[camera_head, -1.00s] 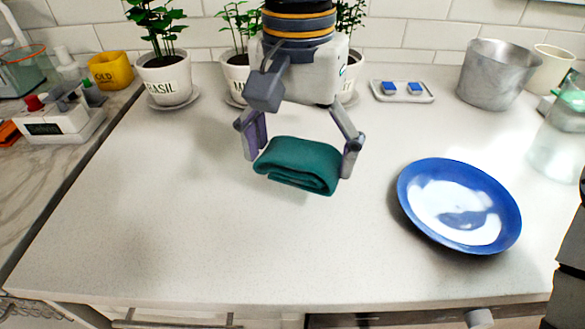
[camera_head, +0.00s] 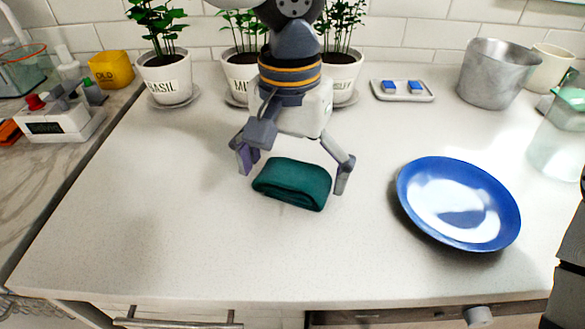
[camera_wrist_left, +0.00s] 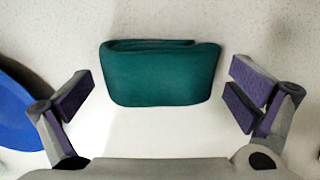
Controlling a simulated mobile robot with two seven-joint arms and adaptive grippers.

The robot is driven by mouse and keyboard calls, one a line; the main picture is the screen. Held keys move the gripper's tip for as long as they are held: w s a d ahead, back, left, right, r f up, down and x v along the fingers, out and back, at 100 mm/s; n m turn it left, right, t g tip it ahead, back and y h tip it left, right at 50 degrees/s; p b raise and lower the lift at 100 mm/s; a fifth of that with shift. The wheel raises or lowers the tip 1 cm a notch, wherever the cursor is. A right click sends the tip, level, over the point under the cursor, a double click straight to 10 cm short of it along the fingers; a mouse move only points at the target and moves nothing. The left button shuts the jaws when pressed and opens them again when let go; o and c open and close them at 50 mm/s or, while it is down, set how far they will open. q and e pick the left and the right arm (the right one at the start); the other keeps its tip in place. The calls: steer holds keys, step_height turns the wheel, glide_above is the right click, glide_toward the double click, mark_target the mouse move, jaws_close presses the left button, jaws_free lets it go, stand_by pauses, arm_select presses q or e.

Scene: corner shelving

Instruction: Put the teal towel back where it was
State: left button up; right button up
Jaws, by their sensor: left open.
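The teal towel (camera_head: 292,184) is folded and lies on the white counter, left of the blue plate. It also shows in the left wrist view (camera_wrist_left: 160,74). My left gripper (camera_head: 293,176) is open, with one finger on each side of the towel and a gap on both sides. In the left wrist view the fingers of my left gripper (camera_wrist_left: 162,97) stand wide apart and hold nothing. My right gripper is not in view; only a dark part of me shows at the right edge.
The blue plate (camera_head: 458,204) lies right of the towel. Potted herbs, with a basil pot (camera_head: 165,78) at left, stand along the back wall. A small tray (camera_head: 402,91), a metal pot (camera_head: 494,75) and a glass jar (camera_head: 558,140) are at back right. The counter's front left is clear.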

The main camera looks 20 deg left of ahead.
mark_target(291, 168)
arm_select(q)
step_height(291, 168, up, 12)
steer(key=shift+a+r, duration=0.15)
stand_by(0.4)
